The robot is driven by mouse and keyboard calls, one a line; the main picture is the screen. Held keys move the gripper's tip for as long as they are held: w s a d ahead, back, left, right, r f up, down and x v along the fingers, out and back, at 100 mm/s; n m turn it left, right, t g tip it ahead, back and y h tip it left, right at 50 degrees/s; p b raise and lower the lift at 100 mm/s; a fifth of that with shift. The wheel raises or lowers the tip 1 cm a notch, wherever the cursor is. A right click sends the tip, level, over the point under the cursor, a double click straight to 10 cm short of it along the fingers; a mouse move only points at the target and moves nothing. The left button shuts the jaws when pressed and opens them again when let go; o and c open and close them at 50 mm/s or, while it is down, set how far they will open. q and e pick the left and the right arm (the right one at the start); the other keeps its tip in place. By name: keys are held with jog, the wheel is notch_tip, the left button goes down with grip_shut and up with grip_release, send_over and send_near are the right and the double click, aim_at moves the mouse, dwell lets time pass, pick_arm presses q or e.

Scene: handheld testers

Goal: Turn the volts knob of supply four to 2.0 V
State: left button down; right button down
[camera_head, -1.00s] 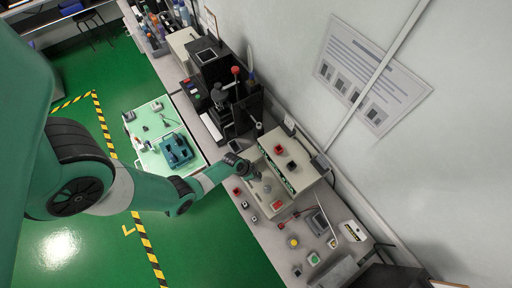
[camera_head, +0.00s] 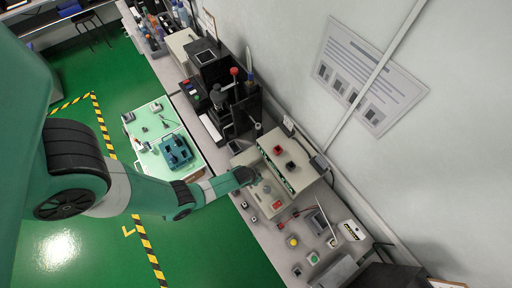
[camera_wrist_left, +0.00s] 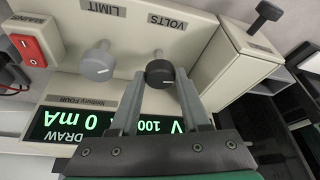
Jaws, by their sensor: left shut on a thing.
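Supply four fills the left wrist view upside down, with a cream panel (camera_wrist_left: 125,35) and a label reading FOUR. Its dark volts knob (camera_wrist_left: 160,73) sits by the VOLTS label. My left gripper (camera_wrist_left: 160,80) is shut on the volts knob, a finger on each side. In the head view my left gripper (camera_head: 254,176) is at the supply (camera_head: 243,158) on the bench. My right gripper is in neither view.
A grey limit knob (camera_wrist_left: 98,62) stands close beside the volts knob. A red mains switch (camera_wrist_left: 28,50) is farther left. In the head view a larger cream box (camera_head: 300,158) stands behind the supply, and several small buttons lie along the bench.

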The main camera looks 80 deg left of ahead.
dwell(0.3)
pick_arm(q)
jog(key=shift+c, duration=1.9)
grip_release()
jog(key=shift+s+d+r, duration=0.1)
jog(key=shift+r, duration=0.3)
jog(key=p+v, duration=0.6)
jog(key=v, duration=0.5)
jog(key=shift+d+f, duration=0.1)
